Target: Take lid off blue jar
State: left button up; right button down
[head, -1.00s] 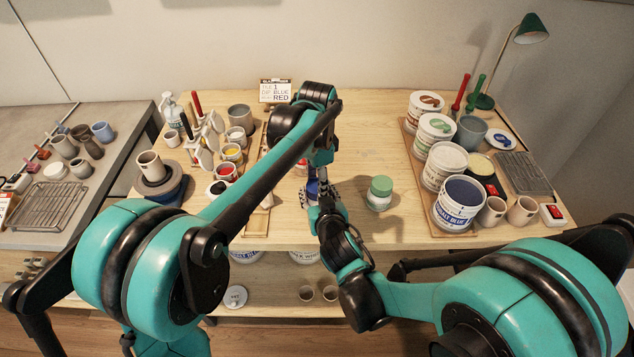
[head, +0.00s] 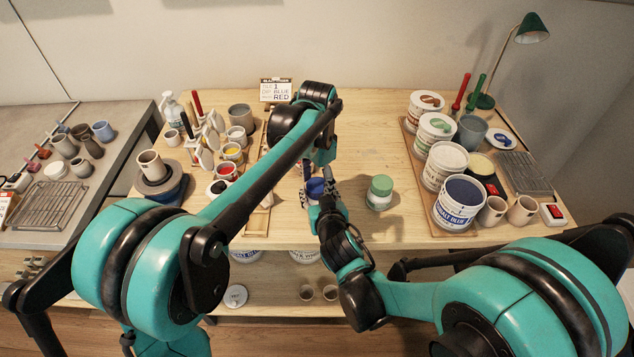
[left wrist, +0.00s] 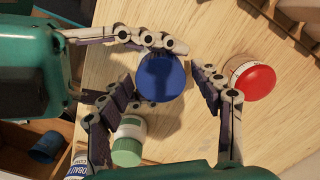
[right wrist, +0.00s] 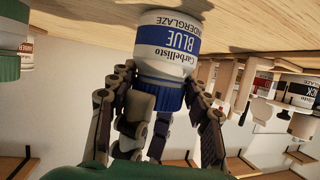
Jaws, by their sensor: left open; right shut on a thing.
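The arms partly hide the jar in the head view.
A green-lidded jar (head: 380,192) stands close to the right of the blue jar. A red-lidded jar (left wrist: 252,80) is also near. Large tubs (head: 460,203) stand on a board at the right; cups and paint pots (head: 226,173) crowd the left.

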pick_arm(q)
jog(key=shift+r, duration=0.1)
notch_tip(320, 180, up, 4)
jog(key=shift+r, duration=0.15)
jog(key=shift+c, duration=0.4)
notch_tip(320, 180, up, 3)
jog(key=m, duration=0.2)
jog(key=shift+r+m, duration=0.1)
jog(key=shift+m, duration=0.3)
jog(key=shift+f, duration=3.85)
jog(key=c, duration=1.2)
jog(key=n, duration=0.3)
